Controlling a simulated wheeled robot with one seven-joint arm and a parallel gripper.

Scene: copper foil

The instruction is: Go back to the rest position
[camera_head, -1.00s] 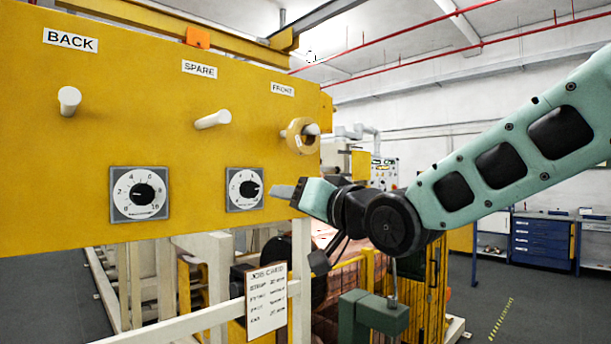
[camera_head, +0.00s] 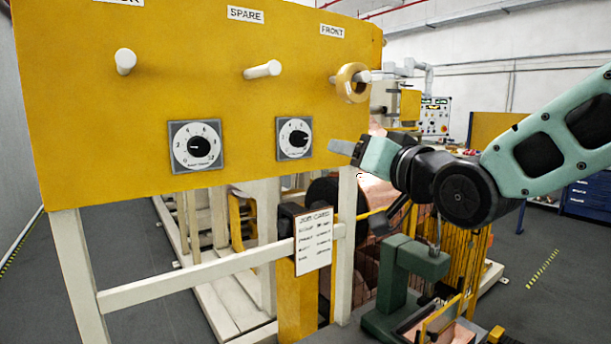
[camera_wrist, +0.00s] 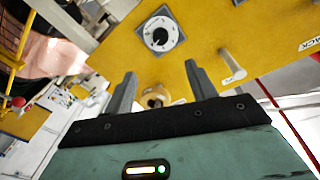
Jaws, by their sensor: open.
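My gripper (camera_head: 342,148) is in front of the yellow panel (camera_head: 95,85), close to the right dial (camera_head: 294,139) and a little to its right. In the wrist view my gripper (camera_wrist: 160,82) shows two grey fingers spread apart with nothing between them. The left dial (camera_head: 196,146) is on the same panel. In the wrist view one dial (camera_wrist: 159,34) lies beyond the fingers. I cannot tell whether a fingertip touches the panel.
Pegs stick out under the labels: a back peg (camera_head: 125,61), a spare peg (camera_head: 262,70) and a front peg with a tan roll (camera_head: 350,82). Below are a job card (camera_head: 313,241) and a green machine part (camera_head: 402,275). Open floor lies right.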

